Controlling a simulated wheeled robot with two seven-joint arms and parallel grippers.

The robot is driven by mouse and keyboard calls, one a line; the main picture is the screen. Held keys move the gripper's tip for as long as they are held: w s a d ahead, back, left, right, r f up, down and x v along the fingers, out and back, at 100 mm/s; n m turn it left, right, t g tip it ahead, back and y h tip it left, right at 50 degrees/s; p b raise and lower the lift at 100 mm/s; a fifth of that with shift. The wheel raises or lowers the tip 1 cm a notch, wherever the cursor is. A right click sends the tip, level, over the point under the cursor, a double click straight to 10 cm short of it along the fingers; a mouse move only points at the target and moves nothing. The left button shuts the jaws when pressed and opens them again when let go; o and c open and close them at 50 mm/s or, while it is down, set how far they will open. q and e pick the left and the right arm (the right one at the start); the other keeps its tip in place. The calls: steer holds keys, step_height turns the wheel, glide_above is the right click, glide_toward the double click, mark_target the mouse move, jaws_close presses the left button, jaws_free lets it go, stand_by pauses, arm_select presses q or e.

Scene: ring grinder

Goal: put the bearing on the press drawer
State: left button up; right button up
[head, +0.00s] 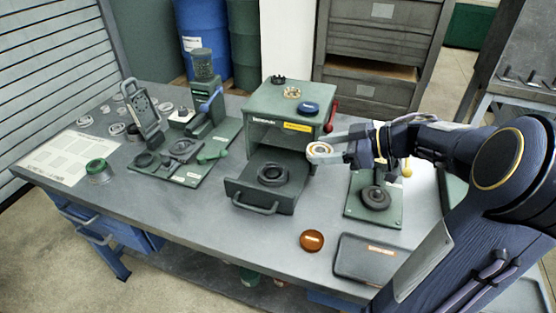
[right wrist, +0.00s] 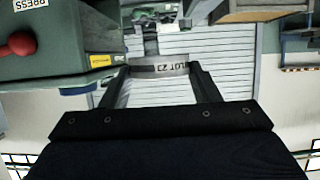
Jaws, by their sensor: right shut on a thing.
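The bearing (head: 320,148), a pale metal ring with a tan inner face, is held in my right gripper (head: 328,151) at the right front edge of the press. In the right wrist view the bearing (right wrist: 158,70) is a silver band with dark lettering between the two fingertips. The gripper is shut on it. The press (head: 288,109) is a green box with a red lever. Its drawer (head: 240,191) is pulled out at the front, with a black round seat (head: 272,174) on it. The bearing is to the right of the drawer and above it, apart from the seat. My left gripper is not in view.
A green-based stand (head: 373,198) is right of the drawer. A dark tray (head: 366,259) and an orange-brown disc (head: 312,240) lie near the front edge. Green fixtures (head: 190,150) and a green-topped cylinder (head: 98,171) stand left. The table front between them is clear.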

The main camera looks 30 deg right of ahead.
steer(key=w+a+f, duration=0.4)
steer(key=w+f, duration=0.1)
steer(key=w, duration=0.4)
steer(key=b, duration=0.2)
glide_above(277, 174)
steer(key=f, duration=0.3)
steer(key=shift+s+d+f, duration=0.25)
steer(key=shift+s+f, duration=0.15)
steer(key=shift+w+a+f, duration=0.2)
steer(key=shift+w+f, duration=0.1)
steer(key=shift+f, duration=0.15)
step_height(277, 174, down, 3)
steer(key=shift+w+f+b, duration=0.1)
steer(key=shift+b, duration=0.25)
steer(key=o, duration=1.1)
steer(key=p+v, duration=0.1)
steer(key=v, duration=1.1)
